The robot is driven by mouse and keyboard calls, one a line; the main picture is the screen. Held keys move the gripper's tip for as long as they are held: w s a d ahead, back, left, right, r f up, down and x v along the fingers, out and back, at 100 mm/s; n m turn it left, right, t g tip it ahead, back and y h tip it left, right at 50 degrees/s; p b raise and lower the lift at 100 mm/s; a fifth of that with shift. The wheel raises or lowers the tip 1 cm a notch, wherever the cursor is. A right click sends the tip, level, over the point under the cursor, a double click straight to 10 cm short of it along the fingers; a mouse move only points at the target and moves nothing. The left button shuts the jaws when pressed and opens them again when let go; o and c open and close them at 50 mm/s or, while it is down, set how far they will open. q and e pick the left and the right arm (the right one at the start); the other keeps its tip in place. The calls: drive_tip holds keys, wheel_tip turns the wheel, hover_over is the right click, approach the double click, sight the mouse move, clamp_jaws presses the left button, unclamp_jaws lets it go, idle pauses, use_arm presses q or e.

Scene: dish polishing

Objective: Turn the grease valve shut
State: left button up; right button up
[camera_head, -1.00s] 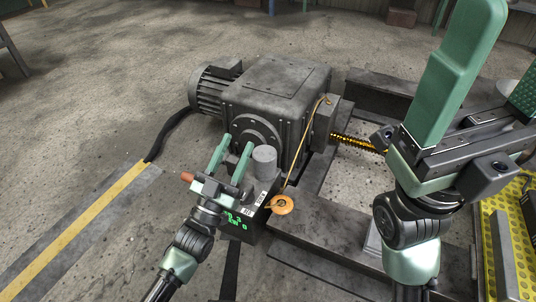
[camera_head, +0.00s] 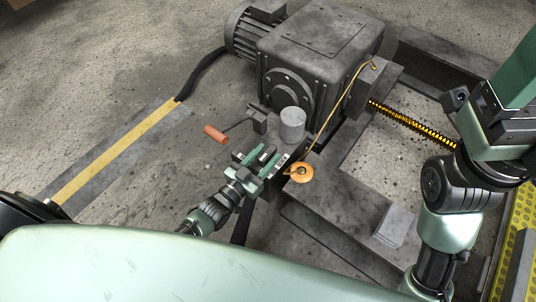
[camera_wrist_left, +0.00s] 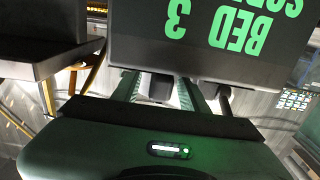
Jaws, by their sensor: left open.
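The grease valve has a dark lever with an orange-red handle (camera_head: 215,133), which points left from a small dark block (camera_head: 258,119) in front of the gearbox. My left gripper (camera_head: 262,155) is open just in front of the lever, on the camera's side, apart from the handle. In the left wrist view its two green fingers (camera_wrist_left: 158,92) have a dark block beyond them; I cannot tell whether they touch it. My right gripper (camera_head: 500,105) is at the right, cut by the frame edge, and its jaw opening is hidden.
A grey gearbox (camera_head: 320,45) with a ribbed motor stands behind the valve. A grey cylinder (camera_head: 292,124) and a round orange tag (camera_head: 299,173) are close by on the right.

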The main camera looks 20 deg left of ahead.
use_arm(q)
drive_tip(key=shift+w+d, duration=0.2)
drive_tip(key=shift+w, duration=0.3)
clamp_jaws()
